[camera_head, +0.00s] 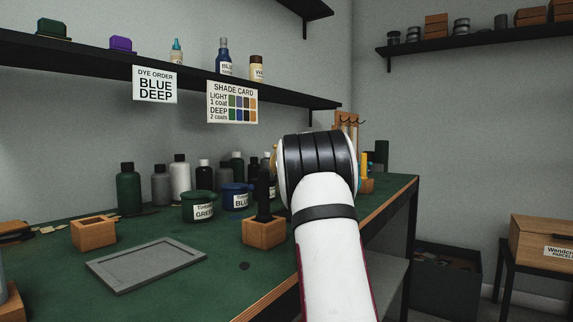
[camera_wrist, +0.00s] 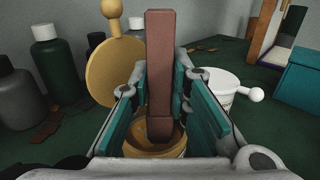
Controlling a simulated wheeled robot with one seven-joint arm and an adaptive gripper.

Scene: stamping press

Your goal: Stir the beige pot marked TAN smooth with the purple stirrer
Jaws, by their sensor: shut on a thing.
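In the wrist view my gripper (camera_wrist: 161,85) is shut on a square-sided stick, the stirrer (camera_wrist: 160,45), which looks brownish mauve rather than clear purple. The stirrer stands upright between the teal finger pads. Its lower end is at the mouth of a tan-beige pot (camera_wrist: 138,151), apparently inside it; the exact depth is hidden. No TAN label is readable on the pot. A round tan lid with a knob (camera_wrist: 115,72) stands tilted just behind and left of the pot. In the head view my arm hides the gripper, the stirrer and the beige pot.
A white pot (camera_wrist: 214,83) with a round knob is close on the right, and a teal box (camera_wrist: 300,77) beyond it. Dark bottles (camera_wrist: 56,70) stand at left. In the head view, green (camera_head: 198,207) and blue (camera_head: 236,196) pots and a wooden block (camera_head: 264,234) are left of my arm.

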